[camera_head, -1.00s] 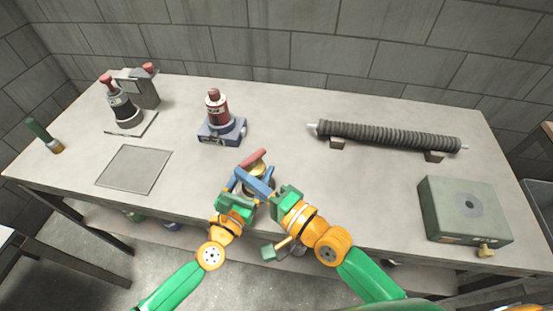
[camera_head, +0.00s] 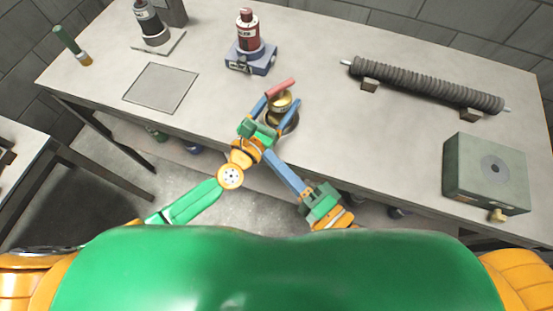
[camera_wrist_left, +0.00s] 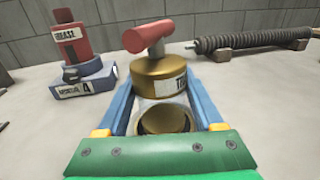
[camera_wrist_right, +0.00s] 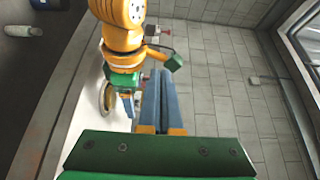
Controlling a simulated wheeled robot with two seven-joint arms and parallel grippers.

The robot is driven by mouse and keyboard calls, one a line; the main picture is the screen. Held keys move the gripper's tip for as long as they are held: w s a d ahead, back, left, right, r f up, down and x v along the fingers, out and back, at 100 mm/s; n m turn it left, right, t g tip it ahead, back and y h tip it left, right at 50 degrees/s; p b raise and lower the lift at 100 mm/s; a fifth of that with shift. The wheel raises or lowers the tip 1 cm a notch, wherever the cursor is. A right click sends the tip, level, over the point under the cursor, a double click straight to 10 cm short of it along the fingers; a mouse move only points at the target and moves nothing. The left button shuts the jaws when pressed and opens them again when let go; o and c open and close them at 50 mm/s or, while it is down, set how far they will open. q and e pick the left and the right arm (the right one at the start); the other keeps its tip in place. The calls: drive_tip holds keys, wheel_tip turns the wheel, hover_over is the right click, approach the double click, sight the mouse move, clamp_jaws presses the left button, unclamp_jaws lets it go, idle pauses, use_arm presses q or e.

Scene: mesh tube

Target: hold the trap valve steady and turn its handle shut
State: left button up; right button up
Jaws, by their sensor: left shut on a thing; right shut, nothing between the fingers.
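The trap valve (camera_head: 282,101) is a squat brass body near the table's front edge. Its red bar handle (camera_head: 280,88) sits on top. In the left wrist view the brass body (camera_wrist_left: 160,76) bears a partly hidden white label, and the red handle (camera_wrist_left: 150,36) lies crosswise on a grey stem. My left gripper (camera_head: 276,108) is shut on the valve, with one blue finger along each side. My right gripper (camera_head: 271,157) is shut and empty, its tips in front of the valve and clear of the handle. In the right wrist view its fingers (camera_wrist_right: 156,90) lie together.
A red grease can (camera_head: 248,35) stands on a blue block (camera_head: 250,62) behind the valve. A ribbed tube (camera_head: 425,83) lies on supports at right, and a green box (camera_head: 487,170) sits at front right. A flat grey plate (camera_head: 160,88) is at left. Table between is clear.

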sight(277, 86)
drive_tip(key=o, duration=0.4)
drive_tip(key=shift+d+f+n, duration=0.1)
drive_tip(key=shift+d+n, duration=0.05)
drive_tip(key=shift+n, duration=0.65)
drive_tip(key=shift+c, duration=0.2)
drive_tip(key=o, duration=0.7)
drive_tip(key=w+d+n, duration=0.1)
drive_tip(key=w+n, duration=0.1)
drive_tip(key=n, duration=0.1)
drive_tip(key=w+d+n, duration=0.1)
drive_tip(key=w+n, duration=0.1)
drive_tip(key=n, duration=0.1)
drive_tip(key=w+d+n, duration=0.1)
drive_tip(key=w+n, duration=0.1)
drive_tip(key=n, duration=0.2)
drive_tip(key=shift+f, duration=0.3)
drive_tip(key=o, duration=0.5)
drive_tip(key=w+n, duration=0.1)
drive_tip(key=w+d+n, duration=0.1)
drive_tip(key=w+n, duration=0.1)
drive_tip(key=w+d+n+h, duration=0.1)
drive_tip(key=n, duration=0.1)
drive_tip(key=shift+w+d+r+t, duration=0.2)
drive_tip(key=shift+w+r+t, duration=0.1)
drive_tip(key=shift+t, duration=0.1)
drive_tip(key=shift+c, duration=0.2)
drive_tip(key=shift+n, duration=0.3)
drive_tip(key=x, duration=1.1)
drive_tip(key=shift+w+a, duration=0.25)
drive_tip(key=shift+w, duration=0.1)
